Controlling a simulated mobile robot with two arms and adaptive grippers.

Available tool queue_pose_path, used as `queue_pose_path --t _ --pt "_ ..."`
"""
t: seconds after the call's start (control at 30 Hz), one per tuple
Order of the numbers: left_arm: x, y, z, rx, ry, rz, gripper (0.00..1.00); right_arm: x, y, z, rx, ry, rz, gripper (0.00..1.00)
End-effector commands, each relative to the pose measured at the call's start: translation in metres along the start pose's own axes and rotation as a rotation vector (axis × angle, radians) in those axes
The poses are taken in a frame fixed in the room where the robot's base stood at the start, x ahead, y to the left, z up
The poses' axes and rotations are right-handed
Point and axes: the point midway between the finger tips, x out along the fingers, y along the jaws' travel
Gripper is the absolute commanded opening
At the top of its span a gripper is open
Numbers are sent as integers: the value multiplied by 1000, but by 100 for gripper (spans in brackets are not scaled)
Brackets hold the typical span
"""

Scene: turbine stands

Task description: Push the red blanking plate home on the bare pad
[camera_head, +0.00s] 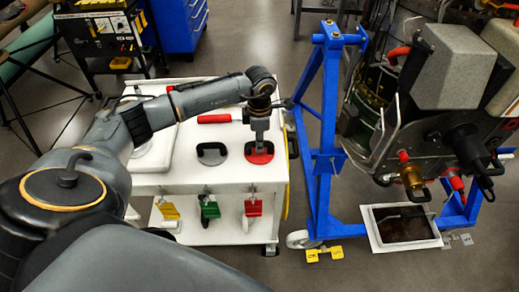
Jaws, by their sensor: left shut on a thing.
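The red blanking plate (260,156) is at the right part of the white cart's top (185,179). My left gripper (261,141) points straight down over the plate and is shut on its upright middle part, which the fingers partly hide. I cannot tell whether the plate touches the cart top. The engine (437,135) hangs at the right on a blue stand; I cannot make out a bare pad on it. My right gripper is not in view.
A grey plate (212,153) and a red-handled tool (214,118) lie on the cart. Yellow, green and red tags (253,208) hang at its front. The blue stand frame (326,130) rises between cart and engine. A drip tray (375,241) lies under the engine.

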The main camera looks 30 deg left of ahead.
Motion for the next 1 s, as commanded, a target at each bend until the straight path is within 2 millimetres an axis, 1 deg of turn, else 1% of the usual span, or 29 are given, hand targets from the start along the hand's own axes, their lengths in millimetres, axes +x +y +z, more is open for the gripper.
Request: queue_pose_path --t 0.13,0.23,1.0 --pt "-2 0 0 0 0 0 0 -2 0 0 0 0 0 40" --pt "-8 0 0 0 -1 1 0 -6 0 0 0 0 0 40" --pt "-70 0 0 0 0 1 0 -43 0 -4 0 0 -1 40"
